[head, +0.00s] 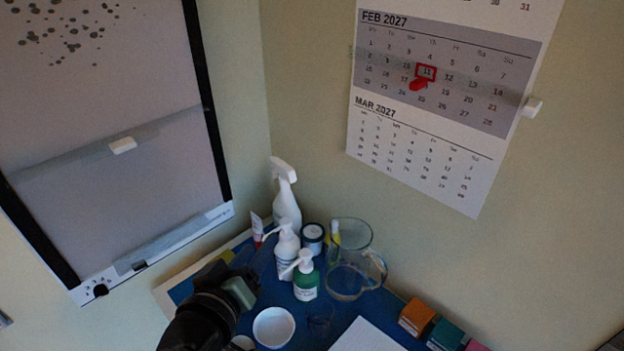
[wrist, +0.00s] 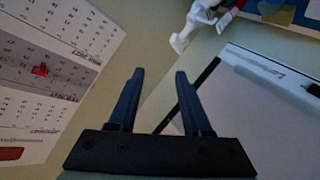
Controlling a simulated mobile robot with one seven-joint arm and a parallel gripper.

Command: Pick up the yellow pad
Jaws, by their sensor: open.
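My gripper (wrist: 159,76) is open in the wrist view, with nothing between its two dark fingers. In the head view my dark arm covers the left part of the blue table top. A small yellow patch (head: 226,256) shows at the table's left, just behind my arm and partly hidden by it; I cannot tell whether it is the yellow pad.
On the blue table top (head: 352,308) stand a white spray bottle (head: 286,205), two pump bottles, a dark jar (head: 313,238), a glass jug (head: 350,275) and a white bowl (head: 273,327). Coloured boxes (head: 417,317) sit at right. A calendar (head: 440,80) hangs on the wall.

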